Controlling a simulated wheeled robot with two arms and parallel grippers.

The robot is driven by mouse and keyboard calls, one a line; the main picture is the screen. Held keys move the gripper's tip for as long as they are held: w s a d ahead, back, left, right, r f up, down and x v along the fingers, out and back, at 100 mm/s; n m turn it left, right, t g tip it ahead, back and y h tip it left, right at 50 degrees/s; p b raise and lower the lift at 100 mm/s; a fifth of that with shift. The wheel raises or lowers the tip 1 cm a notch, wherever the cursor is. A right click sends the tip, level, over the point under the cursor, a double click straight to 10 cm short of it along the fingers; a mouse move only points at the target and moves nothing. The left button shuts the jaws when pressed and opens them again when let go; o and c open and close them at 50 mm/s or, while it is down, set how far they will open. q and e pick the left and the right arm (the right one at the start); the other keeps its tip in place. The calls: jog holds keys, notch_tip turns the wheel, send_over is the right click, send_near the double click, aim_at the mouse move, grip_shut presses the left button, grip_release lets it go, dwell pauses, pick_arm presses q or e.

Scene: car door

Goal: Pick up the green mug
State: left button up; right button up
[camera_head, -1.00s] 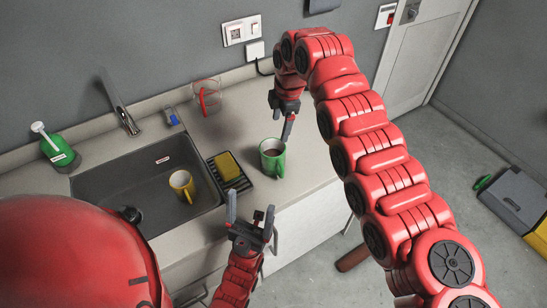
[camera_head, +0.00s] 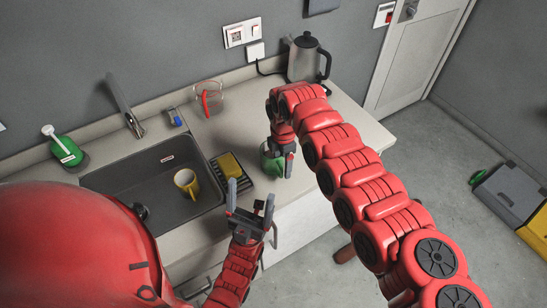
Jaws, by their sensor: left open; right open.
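The green mug (camera_head: 271,167) stands on the counter right of the sink, partly hidden behind my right gripper. My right gripper (camera_head: 283,165) is open and points down at the mug, overlapping its right side in the head view. I cannot tell whether its fingers touch the mug or how they straddle it. My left gripper (camera_head: 249,197) is open and empty, with its fingers pointing up, in front of the counter's front edge.
A yellow mug (camera_head: 186,182) is in the sink (camera_head: 125,182). A yellow sponge (camera_head: 230,165) lies on a black rack (camera_head: 243,182) beside the green mug. A glass cup with a red handle (camera_head: 209,97), a kettle (camera_head: 306,60) and a green soap bottle (camera_head: 66,150) stand at the back.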

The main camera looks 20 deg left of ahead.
aim_at(280, 173)
jog(key=shift+s+a+f+p, duration=0.1)
jog(key=shift+s+f+p, duration=0.2)
jog(key=shift+f+p, duration=0.35)
jog(key=shift+s+a+f+p, duration=0.1)
jog(key=shift+s+f+p, duration=0.2)
jog(key=shift+f+p, duration=0.25)
jog(key=shift+w+f+b, duration=0.1)
jog(key=shift+f+b, duration=0.2)
jog(key=shift+f, duration=0.35)
jog(key=shift+w+d+f, duration=0.1)
jog(key=shift+f, duration=0.5)
jog(key=shift+c, duration=0.3)
grip_shut()
jog(key=shift+r, duration=0.1)
